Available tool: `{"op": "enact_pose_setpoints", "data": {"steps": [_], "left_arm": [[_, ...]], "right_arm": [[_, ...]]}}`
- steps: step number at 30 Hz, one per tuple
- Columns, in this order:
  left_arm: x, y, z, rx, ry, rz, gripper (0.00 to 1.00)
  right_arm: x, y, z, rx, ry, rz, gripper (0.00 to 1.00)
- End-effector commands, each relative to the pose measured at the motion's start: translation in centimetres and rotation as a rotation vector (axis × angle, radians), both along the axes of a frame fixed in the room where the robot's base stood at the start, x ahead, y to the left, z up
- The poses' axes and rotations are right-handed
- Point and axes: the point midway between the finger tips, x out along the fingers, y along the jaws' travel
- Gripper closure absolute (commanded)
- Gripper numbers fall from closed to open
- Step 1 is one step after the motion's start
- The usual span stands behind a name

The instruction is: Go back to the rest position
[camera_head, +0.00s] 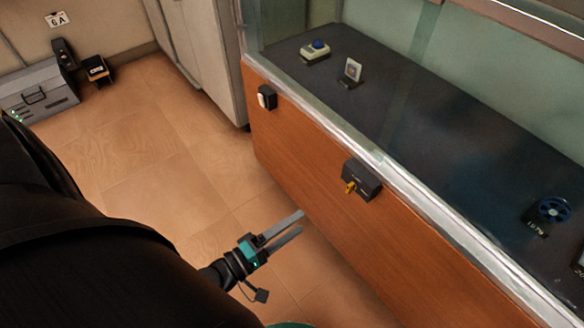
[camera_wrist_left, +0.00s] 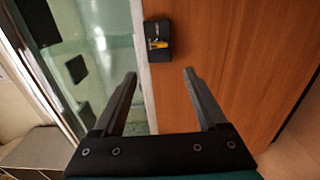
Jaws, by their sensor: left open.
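My left gripper (camera_head: 284,230) is low in the middle of the head view, in front of the wooden front of a display case (camera_head: 330,225). Its two fingers are apart with nothing between them. In the left wrist view the open fingers (camera_wrist_left: 160,88) point toward the wooden panel and a black box with a yellow key or lever (camera_wrist_left: 158,44). The same black box (camera_head: 361,180) sits on the case front in the head view, apart from the gripper. My right gripper is in neither view.
A grey toolbox (camera_head: 38,92) stands far left. The tiled floor (camera_head: 150,140) between is clear.

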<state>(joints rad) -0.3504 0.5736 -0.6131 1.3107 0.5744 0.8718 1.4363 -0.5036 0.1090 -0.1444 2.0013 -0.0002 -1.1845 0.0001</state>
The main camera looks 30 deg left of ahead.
Motion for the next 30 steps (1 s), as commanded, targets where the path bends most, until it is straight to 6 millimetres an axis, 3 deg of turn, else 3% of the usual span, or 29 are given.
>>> {"op": "enact_pose_setpoints", "data": {"steps": [10,14,23,30], "left_arm": [[0.1,0.0,0.0,0.007,0.002,0.001,0.25],[0.2,0.2,-0.9,0.098,0.022,0.004,0.25],[-1.0,2.3,-7.5,0.689,0.201,-0.058,0.25],[-5.5,4.3,-12.9,1.136,0.403,-0.251,0.25]], "right_arm": [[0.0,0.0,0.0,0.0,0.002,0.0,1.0],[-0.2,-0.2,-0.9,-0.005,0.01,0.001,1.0],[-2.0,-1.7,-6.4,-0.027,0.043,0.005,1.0],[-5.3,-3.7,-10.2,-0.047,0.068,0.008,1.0]]}}
